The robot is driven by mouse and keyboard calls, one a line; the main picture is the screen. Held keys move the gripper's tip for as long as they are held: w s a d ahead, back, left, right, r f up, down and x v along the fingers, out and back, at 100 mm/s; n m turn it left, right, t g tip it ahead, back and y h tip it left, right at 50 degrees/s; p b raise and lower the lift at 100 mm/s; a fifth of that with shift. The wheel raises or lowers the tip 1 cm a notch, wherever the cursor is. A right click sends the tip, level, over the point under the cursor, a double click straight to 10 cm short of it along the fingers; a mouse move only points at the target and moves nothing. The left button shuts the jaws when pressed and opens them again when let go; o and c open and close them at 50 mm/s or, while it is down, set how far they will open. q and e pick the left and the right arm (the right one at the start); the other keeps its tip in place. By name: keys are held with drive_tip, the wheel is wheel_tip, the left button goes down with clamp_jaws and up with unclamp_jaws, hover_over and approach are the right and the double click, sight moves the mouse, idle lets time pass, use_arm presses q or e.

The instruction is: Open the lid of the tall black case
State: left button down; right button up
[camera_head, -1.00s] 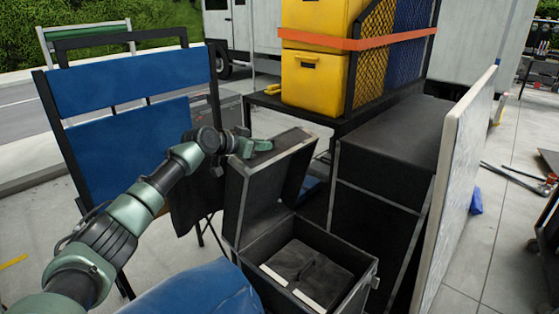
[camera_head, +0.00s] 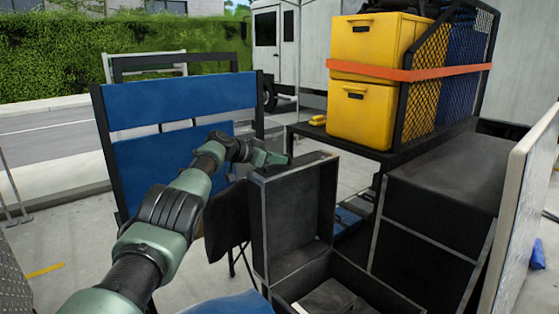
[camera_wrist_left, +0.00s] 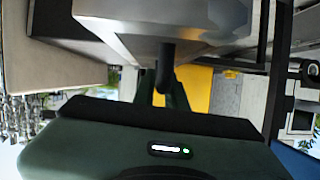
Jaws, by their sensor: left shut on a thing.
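The tall black case (camera_head: 385,292) stands at the lower middle of the head view, its lower part cut off by the frame. Its lid (camera_head: 290,212) is raised and stands roughly upright, with pale metal edges. Dark contents with a light strip (camera_head: 330,298) show inside. My left gripper (camera_head: 278,159) is at the lid's top edge and shut on it; the exact finger contact is hard to see. In the left wrist view, the gripper (camera_wrist_left: 165,88) is close against a grey, metal-edged surface, which looks like the lid (camera_wrist_left: 170,22). My right gripper is not in view.
A blue folding chair (camera_head: 180,102) stands left of the lid. Behind are a dark cart with yellow boxes (camera_head: 375,112) and an orange strap (camera_head: 420,73). A large black case (camera_head: 445,190) and a pale panel (camera_head: 520,215) stand close on the right.

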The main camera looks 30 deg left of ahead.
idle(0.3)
use_arm(q)
drive_tip(key=c, duration=1.7)
unclamp_jaws()
drive_tip(key=shift+s+a+b, duration=0.3)
drive_tip(key=shift+s+b, duration=0.1)
drive_tip(key=shift+b, duration=0.3)
drive_tip(key=shift+s+a+r+b, duration=0.1)
drive_tip(key=shift+s+r+b, duration=0.1)
drive_tip(key=shift+s+b, duration=0.35)
drive_tip(key=b+v, duration=0.1)
drive_tip(key=v, duration=0.3)
drive_tip(key=shift+s+r, duration=0.15)
drive_tip(key=shift+s+a+r, duration=0.2)
drive_tip(key=shift+s+r, duration=0.2)
drive_tip(key=shift+s, duration=0.2)
